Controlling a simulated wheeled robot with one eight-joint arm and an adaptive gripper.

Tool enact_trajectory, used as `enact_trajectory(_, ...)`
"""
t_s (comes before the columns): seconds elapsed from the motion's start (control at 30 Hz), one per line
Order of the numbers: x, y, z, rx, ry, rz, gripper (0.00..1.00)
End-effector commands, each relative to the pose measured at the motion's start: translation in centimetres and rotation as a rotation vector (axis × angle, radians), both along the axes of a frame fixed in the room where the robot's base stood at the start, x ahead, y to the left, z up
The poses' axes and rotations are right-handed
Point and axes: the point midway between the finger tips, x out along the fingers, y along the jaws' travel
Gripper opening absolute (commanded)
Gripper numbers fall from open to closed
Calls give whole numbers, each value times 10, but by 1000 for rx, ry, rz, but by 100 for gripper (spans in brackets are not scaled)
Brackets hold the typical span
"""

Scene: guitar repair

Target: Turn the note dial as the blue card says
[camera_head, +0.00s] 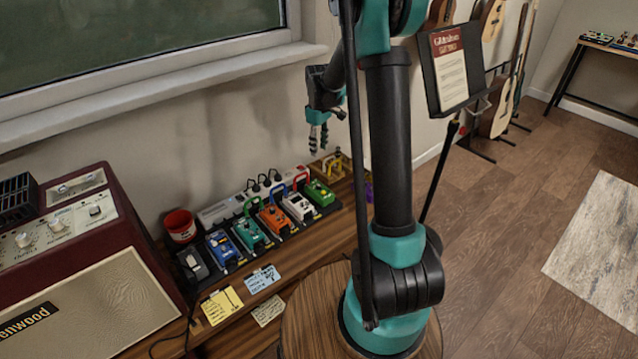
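The blue card (262,279) lies at the front edge of the wooden bench, below the pedal row. It has handwriting too small to read. I cannot pick out which control is the note dial. Several pedals with small knobs stand in a row, including a blue pedal (223,248), a teal pedal (249,234), an orange pedal (275,219), a white pedal (298,207) and a green pedal (320,193). My gripper (318,148) points down above the bench's far end, behind the green pedal. Its two fingers show slightly apart, with nothing between them.
A yellow card (221,305) and a cream card (268,310) are near the blue one. A maroon amplifier (85,290) with knobs stands left, a red cup (180,225) beside the pedals. A power strip (228,208) lies behind them. A music stand (450,75) and guitars (502,105) stand right.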

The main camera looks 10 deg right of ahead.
Motion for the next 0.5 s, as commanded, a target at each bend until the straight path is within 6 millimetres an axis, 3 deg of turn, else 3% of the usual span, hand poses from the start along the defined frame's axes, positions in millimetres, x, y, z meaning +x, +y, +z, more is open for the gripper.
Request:
enact_trajectory(0.17, 0, 0, -23, 0, 0, -1, 38)
enact_trajectory(0.5, 0, 0, -90, 1, -1, -2, 38)
